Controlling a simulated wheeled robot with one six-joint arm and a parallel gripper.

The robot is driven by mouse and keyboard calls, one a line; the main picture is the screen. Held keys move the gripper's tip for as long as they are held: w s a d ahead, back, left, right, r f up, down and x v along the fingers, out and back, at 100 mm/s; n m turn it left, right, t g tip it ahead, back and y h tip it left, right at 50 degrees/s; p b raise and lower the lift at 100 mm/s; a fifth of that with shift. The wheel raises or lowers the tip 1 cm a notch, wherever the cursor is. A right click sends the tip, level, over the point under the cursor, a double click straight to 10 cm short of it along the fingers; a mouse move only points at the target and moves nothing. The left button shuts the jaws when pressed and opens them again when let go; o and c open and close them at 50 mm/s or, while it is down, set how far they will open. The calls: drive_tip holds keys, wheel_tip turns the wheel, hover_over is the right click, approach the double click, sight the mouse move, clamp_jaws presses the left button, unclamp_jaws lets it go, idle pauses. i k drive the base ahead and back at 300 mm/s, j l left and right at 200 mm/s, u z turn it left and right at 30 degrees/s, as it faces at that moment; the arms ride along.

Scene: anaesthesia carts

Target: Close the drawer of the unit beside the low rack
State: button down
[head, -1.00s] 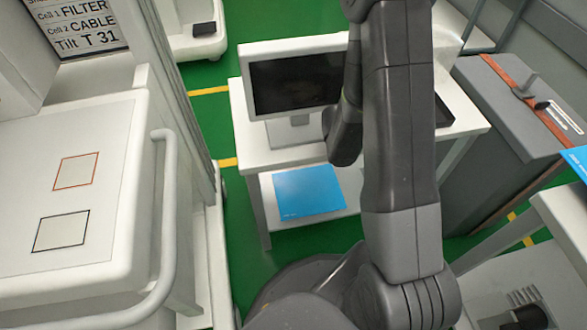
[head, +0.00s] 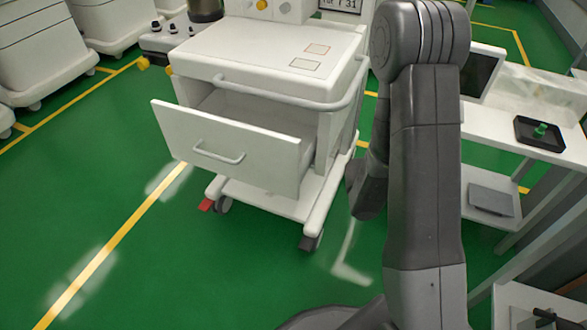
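A white cart unit (head: 275,60) stands in the middle of the head view. Its drawer (head: 225,150) is pulled well out toward the lower left, and its front panel carries a bar handle (head: 218,153). The open gap behind the front panel shows the drawer's inside. My arm rises in front, right of the cart, and hides part of what lies behind it. My gripper's fingers do not show. Nothing of mine is seen touching the drawer. I cannot tell for sure which thing is the low rack.
A white table (head: 500,130) with a screen, a black tray (head: 539,134) and a lower shelf stands at the right. More white carts (head: 40,55) stand at the back left. Green floor (head: 120,190) with yellow lines is clear left of and before the drawer.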

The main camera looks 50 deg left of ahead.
sight(269, 146)
drive_tip(key=k+l+u, duration=0.1)
drive_tip(key=u, duration=0.25)
drive_tip(key=k+u, duration=0.3)
drive_tip(key=i+j+u, duration=0.1)
drive_tip(key=u, duration=0.3)
drive_tip(key=i+j+u, duration=0.1)
drive_tip(key=u, duration=0.35)
drive_tip(key=i+u, duration=0.15)
drive_tip(key=u, duration=0.25)
drive_tip(key=i+u, duration=0.1)
drive_tip(key=u, duration=0.3)
